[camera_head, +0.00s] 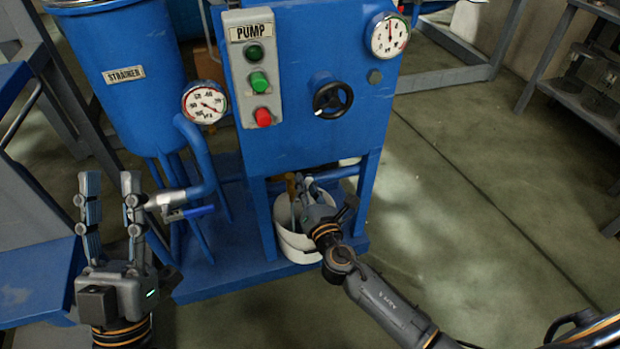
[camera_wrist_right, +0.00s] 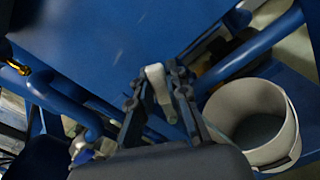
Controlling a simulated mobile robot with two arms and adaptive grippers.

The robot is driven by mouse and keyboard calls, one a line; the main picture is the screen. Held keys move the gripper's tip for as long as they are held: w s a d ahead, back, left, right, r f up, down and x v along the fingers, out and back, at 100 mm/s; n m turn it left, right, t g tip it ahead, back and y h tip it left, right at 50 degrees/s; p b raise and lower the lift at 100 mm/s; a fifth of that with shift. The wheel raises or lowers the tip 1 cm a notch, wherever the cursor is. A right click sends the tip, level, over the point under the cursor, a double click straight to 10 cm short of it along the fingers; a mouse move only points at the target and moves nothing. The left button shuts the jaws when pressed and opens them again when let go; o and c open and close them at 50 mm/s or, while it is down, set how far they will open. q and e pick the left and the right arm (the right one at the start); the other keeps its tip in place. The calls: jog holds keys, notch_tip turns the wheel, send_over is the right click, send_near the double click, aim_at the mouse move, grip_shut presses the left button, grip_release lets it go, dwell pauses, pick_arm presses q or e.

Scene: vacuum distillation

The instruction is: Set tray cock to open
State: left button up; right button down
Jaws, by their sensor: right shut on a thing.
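My right gripper (camera_head: 306,185) reaches in under the front of the blue pump cabinet, above a white bucket (camera_head: 298,243). In the right wrist view its fingers (camera_wrist_right: 157,84) are shut on a small pale grey piece (camera_wrist_right: 156,77), which looks like the tray cock's handle. A brass-coloured part (camera_head: 291,186) shows beside the gripper; the rest of the cock is hidden, so its setting cannot be told. My left gripper (camera_head: 111,190) is open and empty, fingers upward, left of a pipe valve with a blue lever (camera_head: 198,212).
The bucket, open at the top, also shows in the right wrist view (camera_wrist_right: 285,148). The blue strainer (camera_head: 145,105) stands left.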

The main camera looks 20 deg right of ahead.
jog(key=shift+a+r+n+p, duration=0.3)
jog(key=shift+a+n+p, duration=0.2)
jog(key=shift+n+p, duration=0.5)
jog(key=a+n+p, duration=0.1)
jog(key=n, duration=0.2)
jog(key=shift+a, duration=0.1)
pick_arm(q)
jog(key=w+f+g+y, duration=0.4)
jog(key=f+g, duration=0.6)
jog(key=f, duration=0.5)
jog(key=shift+w+a+f, duration=0.3)
jog(key=shift+w+a, duration=0.15)
jog(key=shift+w, duration=0.1)
pick_arm(e)
jog(key=c, duration=1.3)
grip_release()
jog(key=shift+s, duration=0.1)
jog(key=s, duration=1.2)
